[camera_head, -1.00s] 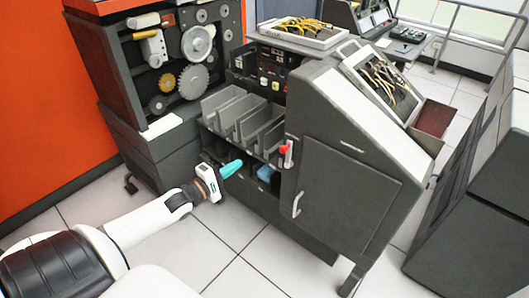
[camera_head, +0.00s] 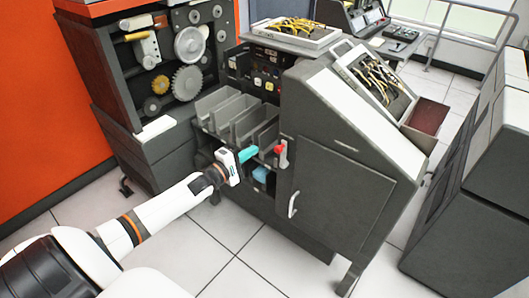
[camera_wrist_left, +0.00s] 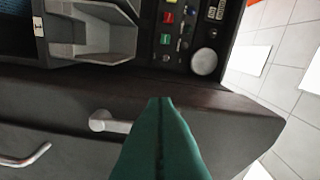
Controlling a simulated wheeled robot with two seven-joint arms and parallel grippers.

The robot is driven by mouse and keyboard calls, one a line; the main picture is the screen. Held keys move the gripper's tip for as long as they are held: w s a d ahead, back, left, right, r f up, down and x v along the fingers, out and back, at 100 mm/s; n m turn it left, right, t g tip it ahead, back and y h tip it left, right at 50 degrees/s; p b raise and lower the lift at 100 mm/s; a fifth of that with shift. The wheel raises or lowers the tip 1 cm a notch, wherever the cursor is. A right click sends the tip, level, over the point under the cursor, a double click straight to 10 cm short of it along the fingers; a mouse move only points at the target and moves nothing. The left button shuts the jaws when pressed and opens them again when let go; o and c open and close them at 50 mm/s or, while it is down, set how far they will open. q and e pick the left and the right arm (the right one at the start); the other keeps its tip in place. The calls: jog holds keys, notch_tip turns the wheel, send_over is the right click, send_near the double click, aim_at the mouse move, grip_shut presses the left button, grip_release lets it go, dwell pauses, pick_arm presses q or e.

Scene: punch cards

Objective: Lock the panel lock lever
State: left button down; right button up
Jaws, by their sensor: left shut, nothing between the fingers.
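The lock lever (camera_head: 281,150), with a red handle on a pale mount, is on the front of the dark cabinet (camera_head: 335,205), above and left of its door. My left gripper (camera_head: 252,151) is shut and empty. Its teal fingers point at the lever from the left, with a small gap in the head view. In the left wrist view the shut fingers (camera_wrist_left: 160,110) fill the lower middle. A grey metal knob with a short bar (camera_wrist_left: 108,122) shows just left of them, its right end hidden by the fingers; no red part shows there. My right gripper is out of view.
A pale door handle (camera_head: 292,204) sits below the lever and also shows in the left wrist view (camera_wrist_left: 25,158). Grey card bins (camera_head: 243,118) are above and left of my fingers. A geared machine (camera_head: 175,65) stands at left. The floor in front is clear.

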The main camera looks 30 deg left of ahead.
aim_at(281, 157)
pick_arm(q)
jog(key=shift+w+d+r+p, duration=0.1)
jog(key=shift+w+d+p, duration=0.15)
jog(key=shift+d, duration=0.45)
jog(key=shift+w+d+r+p, duration=0.2)
jog(key=shift+w+d, duration=0.2)
jog(key=shift+d, duration=0.35)
jog(key=shift+w+d+r+p, duration=0.1)
jog(key=shift+w+d+p, duration=0.15)
jog(key=shift+d, duration=0.45)
